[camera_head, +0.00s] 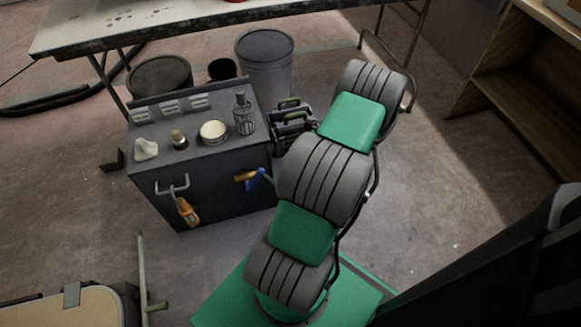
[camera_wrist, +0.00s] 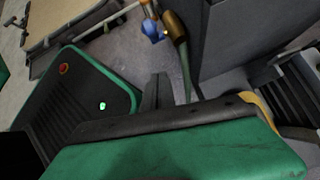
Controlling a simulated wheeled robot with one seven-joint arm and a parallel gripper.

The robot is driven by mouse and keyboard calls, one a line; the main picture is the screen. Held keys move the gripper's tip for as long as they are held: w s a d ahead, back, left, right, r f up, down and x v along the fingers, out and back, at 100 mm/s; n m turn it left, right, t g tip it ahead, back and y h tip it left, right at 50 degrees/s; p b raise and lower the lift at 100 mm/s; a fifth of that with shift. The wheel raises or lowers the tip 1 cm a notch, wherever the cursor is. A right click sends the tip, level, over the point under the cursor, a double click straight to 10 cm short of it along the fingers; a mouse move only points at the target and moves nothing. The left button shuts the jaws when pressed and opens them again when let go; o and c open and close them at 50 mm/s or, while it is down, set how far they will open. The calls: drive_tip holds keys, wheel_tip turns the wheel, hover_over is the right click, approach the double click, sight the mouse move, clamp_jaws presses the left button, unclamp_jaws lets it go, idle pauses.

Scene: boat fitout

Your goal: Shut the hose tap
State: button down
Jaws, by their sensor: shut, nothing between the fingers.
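The hose tap (camera_head: 244,177) has a brass body and a blue lever, and sits on the front of a dark grey cabinet (camera_head: 205,195). In the wrist view, the brass body (camera_wrist: 175,27) is near the top, with the blue lever (camera_wrist: 152,31) left of it. A green hose (camera_wrist: 186,72) hangs from the tap. My gripper (camera_wrist: 158,80) shows as dark fingers, shut and empty, below the tap in the picture and apart from the lever. My arm hides the gripper in the head view.
A hook (camera_head: 172,186) with an orange-handled tool (camera_head: 186,211) is left of the tap. A jar (camera_head: 214,131) and a caged bottle (camera_head: 243,115) stand on the cabinet. A pale-topped table (camera_head: 210,20) is behind. Floor is clear at right.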

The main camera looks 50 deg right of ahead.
sight(254, 179)
drive_tip(key=w+a+f+b, duration=0.2)
drive_tip(key=w+a+b, duration=0.1)
drive_tip(key=w+a, duration=0.2)
drive_tip(key=shift+a+f, duration=0.2)
drive_tip(key=shift+a, duration=0.1)
drive_tip(key=shift+w+r, duration=0.1)
drive_tip(key=shift+r, duration=0.05)
